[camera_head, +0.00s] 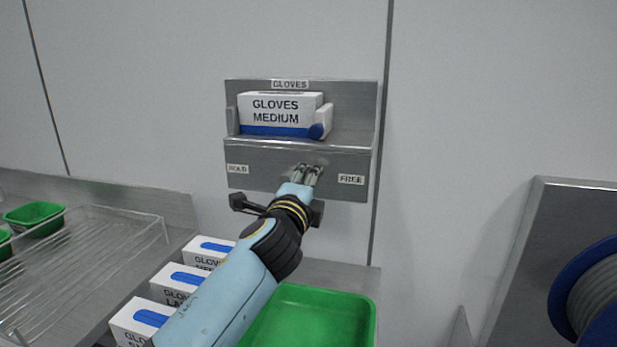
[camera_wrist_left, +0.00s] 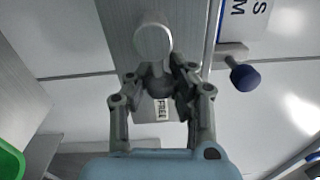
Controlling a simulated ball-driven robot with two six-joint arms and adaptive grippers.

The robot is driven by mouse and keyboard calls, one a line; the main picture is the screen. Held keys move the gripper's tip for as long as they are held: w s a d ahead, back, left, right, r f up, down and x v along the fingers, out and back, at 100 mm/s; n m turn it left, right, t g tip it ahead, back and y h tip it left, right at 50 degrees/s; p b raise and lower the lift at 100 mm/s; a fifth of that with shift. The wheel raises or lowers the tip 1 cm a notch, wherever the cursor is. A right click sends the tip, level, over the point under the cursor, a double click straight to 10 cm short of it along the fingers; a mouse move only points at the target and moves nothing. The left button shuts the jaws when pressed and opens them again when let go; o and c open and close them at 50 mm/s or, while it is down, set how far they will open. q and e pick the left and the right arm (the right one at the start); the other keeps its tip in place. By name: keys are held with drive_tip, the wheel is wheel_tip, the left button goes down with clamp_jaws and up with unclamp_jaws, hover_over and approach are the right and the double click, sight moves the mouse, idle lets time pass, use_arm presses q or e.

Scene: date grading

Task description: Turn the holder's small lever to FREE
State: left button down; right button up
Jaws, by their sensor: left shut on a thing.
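The steel glove holder (camera_head: 345,157) is on the wall, with a HOLD label (camera_head: 237,169) at the left of its front plate and a FREE label (camera_head: 351,179) at the right. My left gripper (camera_head: 309,170) is at the plate between the labels. In the left wrist view its fingers (camera_wrist_left: 160,78) are shut on the small lever's dark knob (camera_wrist_left: 158,86). The lever's round grey hub (camera_wrist_left: 153,40) shows beyond, and the knob lies on the hub's FREE side, close to that label (camera_wrist_left: 162,109). In the head view the gripper hides the lever. My right gripper is not in view.
A GLOVES MEDIUM box (camera_head: 280,108) sits in the holder, beside a blue knob (camera_head: 316,131) that also shows in the wrist view (camera_wrist_left: 245,77). Below are a green tray (camera_head: 369,325) and several glove boxes (camera_head: 180,283). A wire rack (camera_head: 75,260) stands left, a blue reel (camera_head: 570,290) right.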

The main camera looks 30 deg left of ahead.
use_arm(q)
drive_tip(key=shift+f+m, duration=0.35)
drive_tip(key=shift+m, duration=0.25)
drive_tip(key=c, duration=1.1)
unclamp_jaws()
drive_tip(key=shift+s+r, duration=0.1)
drive_tip(key=shift+s, duration=0.05)
drive_tip(key=shift+o, duration=0.2)
drive_tip(key=v, duration=1.2)
drive_tip(key=shift+a, duration=0.15)
